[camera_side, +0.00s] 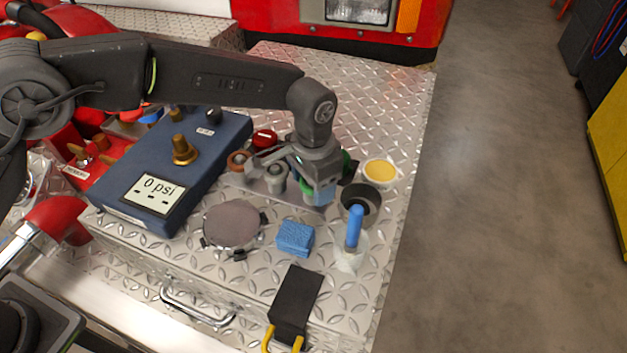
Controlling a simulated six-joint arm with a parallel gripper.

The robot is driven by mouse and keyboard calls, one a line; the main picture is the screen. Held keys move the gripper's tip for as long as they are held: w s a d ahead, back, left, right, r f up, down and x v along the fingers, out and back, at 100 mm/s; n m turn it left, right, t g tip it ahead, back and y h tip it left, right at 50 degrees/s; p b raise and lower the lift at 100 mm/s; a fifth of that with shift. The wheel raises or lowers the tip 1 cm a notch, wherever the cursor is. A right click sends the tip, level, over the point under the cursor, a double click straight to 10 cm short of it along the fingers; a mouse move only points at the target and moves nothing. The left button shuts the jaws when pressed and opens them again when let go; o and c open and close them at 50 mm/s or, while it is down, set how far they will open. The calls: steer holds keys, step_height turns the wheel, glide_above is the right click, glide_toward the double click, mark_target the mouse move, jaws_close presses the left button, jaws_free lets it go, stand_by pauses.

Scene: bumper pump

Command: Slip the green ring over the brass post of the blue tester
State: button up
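The blue tester (216,165) lies on the diamond-plate top at the left, its screen reading "0 psi". Its brass post (182,149) stands upright on the upper face with no ring on it. My gripper (318,188) is low at the right end of a grey strip of fittings, well to the right of the post. Green shows on the right side of my gripper, seemingly part of the green ring (347,165); the rest is hidden. A blue piece is at the fingertips. I cannot tell whether the fingers are closed on the ring.
Near my gripper are an orange-brown ring (238,160), a red cap (264,138), a yellow-filled dish (380,171) and a dark cup (366,196). A round grey lid (232,225), blue sponge (295,238), blue-topped bottle (354,228) and black tool (295,300) lie in front.

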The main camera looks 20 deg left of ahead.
steer(key=c, duration=0.4)
steer(key=shift+o, duration=0.2)
steer(key=shift+r, duration=2.5)
